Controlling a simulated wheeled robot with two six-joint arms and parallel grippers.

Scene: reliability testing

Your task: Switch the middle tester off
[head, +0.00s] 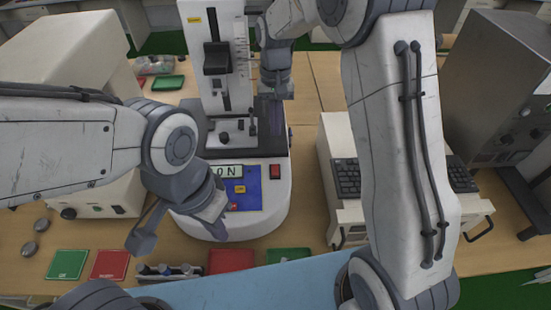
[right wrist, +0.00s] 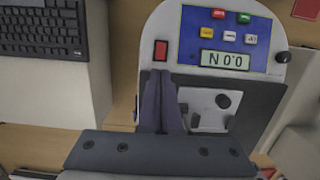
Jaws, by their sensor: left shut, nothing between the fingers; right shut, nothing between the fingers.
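The middle tester (head: 262,205) is a white machine with a tall column, a blue button panel (head: 250,188) and a display. The display is lit with a reading in the right wrist view (right wrist: 234,60). Its red rocker switch (head: 275,171) is at the panel's right; it also shows in the right wrist view (right wrist: 161,50). My right gripper (head: 277,132) is shut and empty, above the tester's right side behind the switch. In the right wrist view its fingertips (right wrist: 158,74) appear just below the switch. My left gripper (head: 217,220) is shut and empty, hiding the panel's left part.
A beige tester (head: 85,55) stands at left, and a white unit with black keys (head: 346,178) at right. A grey metal cabinet (head: 497,85) is at far right.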

